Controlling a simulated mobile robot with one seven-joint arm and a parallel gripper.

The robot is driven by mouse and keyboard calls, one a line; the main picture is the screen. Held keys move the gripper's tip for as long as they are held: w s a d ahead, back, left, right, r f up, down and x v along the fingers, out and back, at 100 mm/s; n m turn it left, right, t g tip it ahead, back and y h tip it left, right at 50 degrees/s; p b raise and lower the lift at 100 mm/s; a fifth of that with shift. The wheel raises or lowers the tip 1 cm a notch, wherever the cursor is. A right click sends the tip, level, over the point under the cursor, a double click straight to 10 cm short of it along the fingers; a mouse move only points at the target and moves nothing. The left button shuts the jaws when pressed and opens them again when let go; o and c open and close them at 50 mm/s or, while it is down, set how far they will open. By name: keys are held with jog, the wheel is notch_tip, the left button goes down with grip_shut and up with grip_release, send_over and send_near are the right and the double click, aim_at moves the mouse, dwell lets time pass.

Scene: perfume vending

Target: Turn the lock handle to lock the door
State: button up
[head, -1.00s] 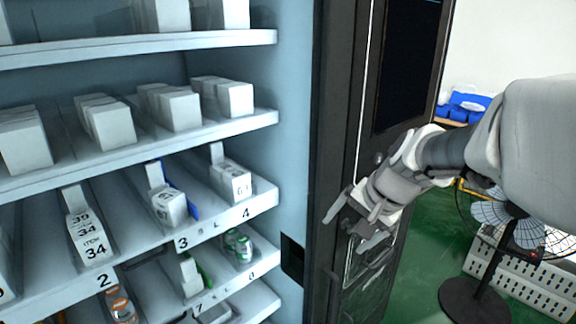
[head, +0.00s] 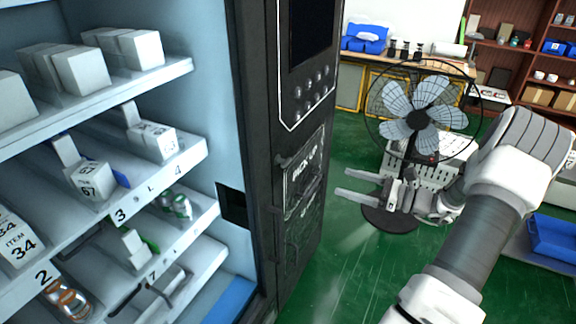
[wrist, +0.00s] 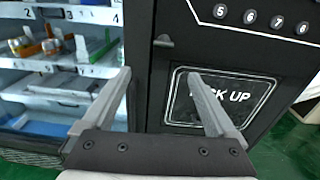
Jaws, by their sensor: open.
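The dark front panel (head: 300,130) of the vending machine has a small dark lever-like piece, which looks like the lock handle (wrist: 163,41), left above the "PICK UP" flap (wrist: 220,98) in the wrist view. In the head view the lock handle (head: 281,160) is small and hard to make out, so its exact angle is unclear. My gripper (head: 340,184) is open and empty. It is in front of the panel, with its fingers pointing toward the machine. In the wrist view my gripper (wrist: 158,75) has the lock handle beyond and between its fingertips, apart from both.
Lit shelves (head: 170,165) with white boxes and cans fill the machine's left side. Numbered round buttons (wrist: 250,16) sit above the flap. A standing fan (head: 415,115) is behind my gripper. A blue bin (head: 553,238) is at right. Green floor (head: 345,285) is clear below.

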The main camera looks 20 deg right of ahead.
jog(key=p, duration=0.2)
send_near(288, 163)
jog(key=x, duration=0.8)
jog(key=shift+w+f, duration=0.1)
jog(key=shift+w, duration=0.05)
jog(key=c, duration=1.4)
